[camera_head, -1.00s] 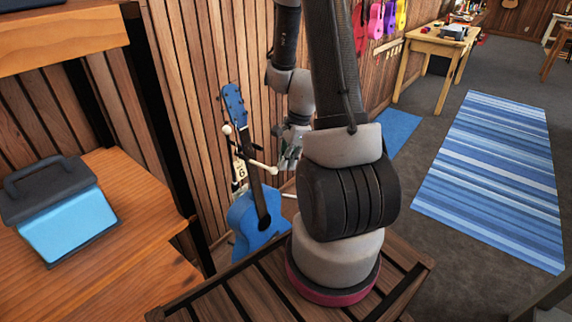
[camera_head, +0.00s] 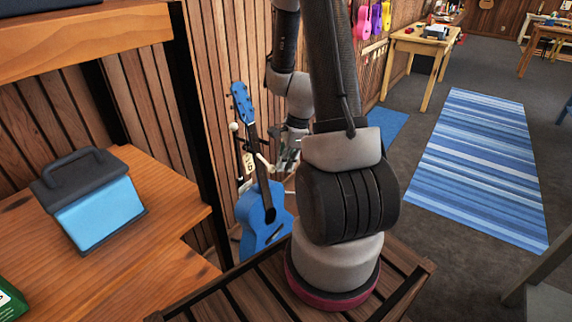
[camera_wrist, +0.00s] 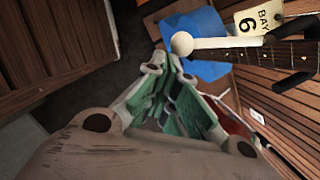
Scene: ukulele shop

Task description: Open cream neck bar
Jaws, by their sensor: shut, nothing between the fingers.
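The cream neck bar (camera_wrist: 228,43) shows in the wrist view as a pale rod with a round knob, its far end by the guitar neck (camera_wrist: 290,53). In the head view the bar (camera_head: 264,162) is small beside the neck of a blue ukulele or guitar (camera_head: 264,215) that stands against the wood wall. My gripper (camera_wrist: 167,72) is shut and empty, its fingertips just below the knob in the wrist view. In the head view my gripper (camera_head: 287,158) is right of the bar, partly behind my arm. Contact with the bar cannot be told.
A "BAY 6" tag (camera_wrist: 259,19) hangs by the neck. A wooden shelf (camera_head: 150,220) with a blue-and-black case (camera_head: 95,205) stands at left, a green box (camera_head: 10,300) at its corner. A striped rug (camera_head: 475,165) and open floor lie at right.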

